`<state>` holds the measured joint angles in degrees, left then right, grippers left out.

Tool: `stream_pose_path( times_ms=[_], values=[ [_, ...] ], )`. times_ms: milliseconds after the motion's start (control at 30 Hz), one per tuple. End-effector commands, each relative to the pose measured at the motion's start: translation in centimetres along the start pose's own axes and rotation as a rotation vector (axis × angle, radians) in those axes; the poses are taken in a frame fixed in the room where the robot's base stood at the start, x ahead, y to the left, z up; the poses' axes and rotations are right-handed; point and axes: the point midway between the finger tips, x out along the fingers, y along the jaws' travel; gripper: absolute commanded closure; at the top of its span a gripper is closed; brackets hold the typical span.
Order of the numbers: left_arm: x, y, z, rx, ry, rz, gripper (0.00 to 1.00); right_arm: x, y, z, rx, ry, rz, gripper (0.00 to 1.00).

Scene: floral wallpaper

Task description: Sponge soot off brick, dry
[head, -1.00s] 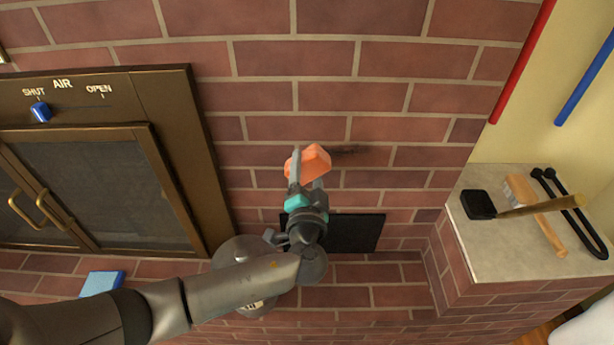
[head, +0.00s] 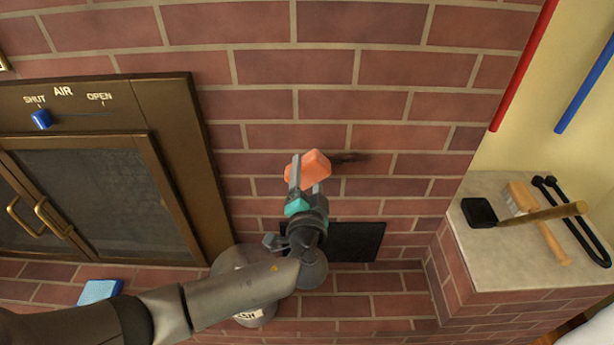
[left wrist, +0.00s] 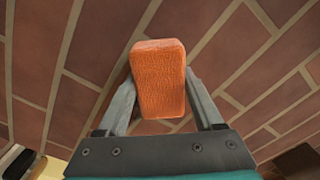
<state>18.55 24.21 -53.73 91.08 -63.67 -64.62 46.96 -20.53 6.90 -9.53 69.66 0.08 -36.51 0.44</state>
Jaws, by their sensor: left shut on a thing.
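An orange sponge (head: 314,168) is held between the fingers of my left gripper (head: 302,172), up by the brick wall (head: 390,105). It also shows in the left wrist view (left wrist: 160,80), gripped between both fingers with brick behind it. A dark soot smear (head: 350,158) lies on the brick just right of the sponge. Part of the smear may be hidden behind the sponge. I cannot tell whether the sponge touches the wall. My right gripper is not in view.
A blue sponge-like block (head: 100,291) lies at the lower left by the brass-framed fireplace doors (head: 100,190). A black panel (head: 354,241) sits below the smear. A shovel (head: 480,212), a brush (head: 535,215) and black tongs (head: 575,220) lie on the right ledge (head: 475,252).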

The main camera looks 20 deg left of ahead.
Motion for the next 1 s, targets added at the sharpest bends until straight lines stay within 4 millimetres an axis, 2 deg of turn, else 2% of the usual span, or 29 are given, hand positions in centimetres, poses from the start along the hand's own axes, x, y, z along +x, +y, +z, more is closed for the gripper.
stream_pose_path(
  times_ms=[700, 1000],
  values=[
    [1.3, 0.0, -0.1, -0.001, 0.001, -0.001, 0.76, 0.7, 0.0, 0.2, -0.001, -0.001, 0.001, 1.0],
    [1.2, 1.6, -1.7, -0.004, 0.001, 0.0, 0.76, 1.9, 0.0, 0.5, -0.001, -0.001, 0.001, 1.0]
  ],
)
